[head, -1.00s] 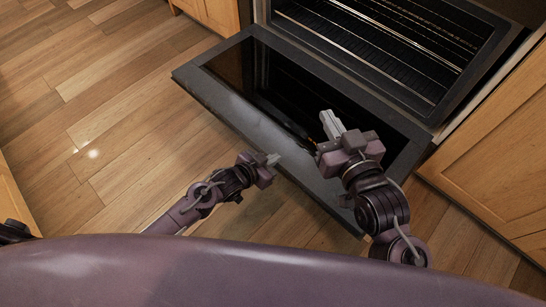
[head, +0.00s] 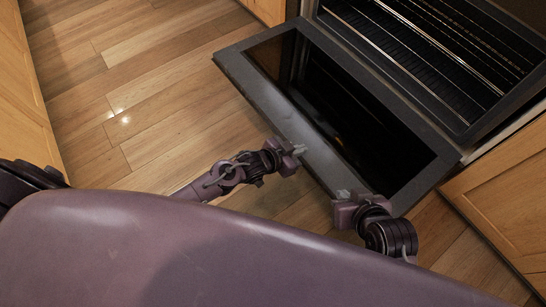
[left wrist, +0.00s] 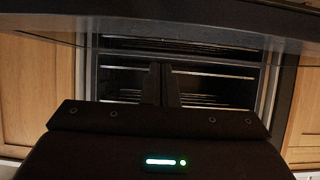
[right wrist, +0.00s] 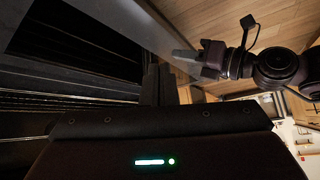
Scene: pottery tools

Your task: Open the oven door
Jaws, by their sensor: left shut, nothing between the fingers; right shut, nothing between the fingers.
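The oven door (head: 318,152) is swung down and open, lying out from the oven (head: 430,60) with its dark glass facing up. The oven's inside with its wire racks shows behind it. My left gripper (head: 299,149) is shut and empty by the door's outer edge; I cannot tell whether it touches. In the left wrist view its fingers (left wrist: 161,86) are together, with the oven racks beyond. My right gripper (head: 341,193) is shut and empty near the door's near right corner. In the right wrist view its closed fingers (right wrist: 158,86) show, with my left gripper (right wrist: 178,53) beyond.
Wooden cabinets stand at the right (head: 505,190) and left (head: 15,90). Wooden floor (head: 150,95) is clear to the left of the open door. The lowered door takes up the space in front of the oven.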

